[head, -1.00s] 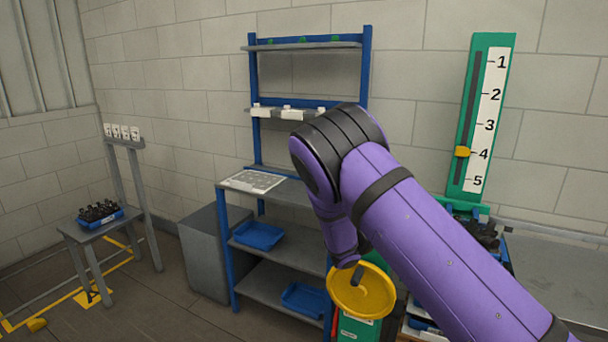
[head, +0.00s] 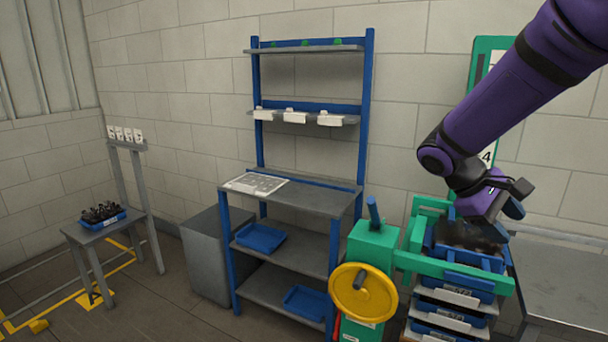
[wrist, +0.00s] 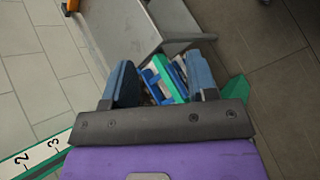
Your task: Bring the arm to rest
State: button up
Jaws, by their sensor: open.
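My purple arm reaches in from the upper right of the head view. My gripper (head: 512,207) is beside and above the green frame with the stacked blue trays, at the right. In the wrist view my gripper (wrist: 160,88) has its two blue fingers spread apart, with nothing held between them. Part of the green and blue tray station (wrist: 172,78) shows beyond the fingers. How far the fingers are from it is hard to tell.
A green machine with a yellow handwheel (head: 362,291) stands left of the trays (head: 452,298). A blue shelf rack (head: 300,198) is in the middle. A small stand (head: 92,230) holds dark bottles (head: 102,213) at left. A grey table (head: 560,275) is at right.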

jog(key=s+a+r+m+t+y, duration=0.1)
jog(key=s+a+r+t+y, duration=0.1)
jog(key=s, duration=0.4)
jog(key=s+a+r+m+t+y, duration=0.2)
jog(key=s+r+t+y, duration=0.1)
jog(key=s, duration=0.3)
jog(key=s+a+r+m+t+y, duration=0.1)
jog(key=s+a+r+t+y, duration=0.1)
jog(key=s, duration=0.4)
jog(key=shift+s+a+r+m+t+y, duration=0.3)
jog(key=shift+a+m+t+y, duration=0.1)
jog(key=shift+t+y, duration=0.4)
jog(key=shift+d, duration=0.1)
